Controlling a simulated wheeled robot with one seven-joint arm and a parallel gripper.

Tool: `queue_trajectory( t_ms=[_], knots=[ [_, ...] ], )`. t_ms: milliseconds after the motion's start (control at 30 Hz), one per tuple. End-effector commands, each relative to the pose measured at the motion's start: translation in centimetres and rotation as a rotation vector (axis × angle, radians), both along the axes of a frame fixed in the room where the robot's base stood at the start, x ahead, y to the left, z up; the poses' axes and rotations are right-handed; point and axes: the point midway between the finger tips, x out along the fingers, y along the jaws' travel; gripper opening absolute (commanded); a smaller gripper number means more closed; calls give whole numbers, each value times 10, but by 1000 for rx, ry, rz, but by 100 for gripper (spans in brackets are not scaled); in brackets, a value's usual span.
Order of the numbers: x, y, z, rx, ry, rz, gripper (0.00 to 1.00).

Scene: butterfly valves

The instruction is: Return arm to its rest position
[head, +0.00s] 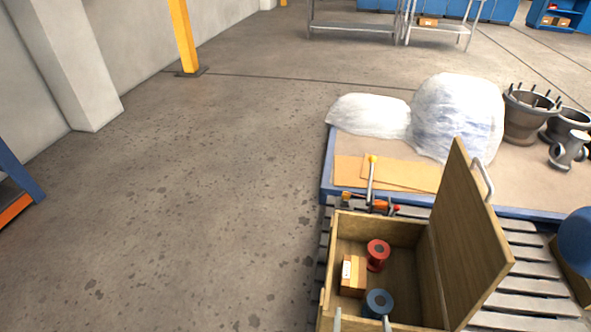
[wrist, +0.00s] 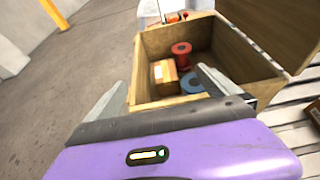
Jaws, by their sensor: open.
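My gripper (wrist: 165,92) is open, with its two grey fingers spread wide and nothing between them in the wrist view. Only its fingertips show at the bottom edge of the head view (head: 362,322), at the near side of an open wooden crate (head: 380,221). The crate also shows ahead of the fingers in the wrist view (wrist: 150,42). A red flanged spool-shaped part (head: 377,254), a blue one (head: 378,303) and a small cardboard box (head: 353,275) lie inside it. The rest of my arm is out of view.
The crate's lid (head: 468,235) stands raised on the right. Behind it, a blue-edged table (head: 545,168) bears wrapped bundles (head: 457,115), cardboard sheets and grey metal fittings (head: 528,115). An orange tool with a yellow-tipped lever (head: 371,180) lies behind the crate. Floor on the left is clear.

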Motion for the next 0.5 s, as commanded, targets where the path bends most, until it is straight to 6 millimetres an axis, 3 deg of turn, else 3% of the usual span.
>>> queue_trajectory(
  t_ms=[267,500],
  knots=[
    [1,6,0,124,-21,-28,100],
    [7,24,13,386,-64,-61,100]
  ],
)
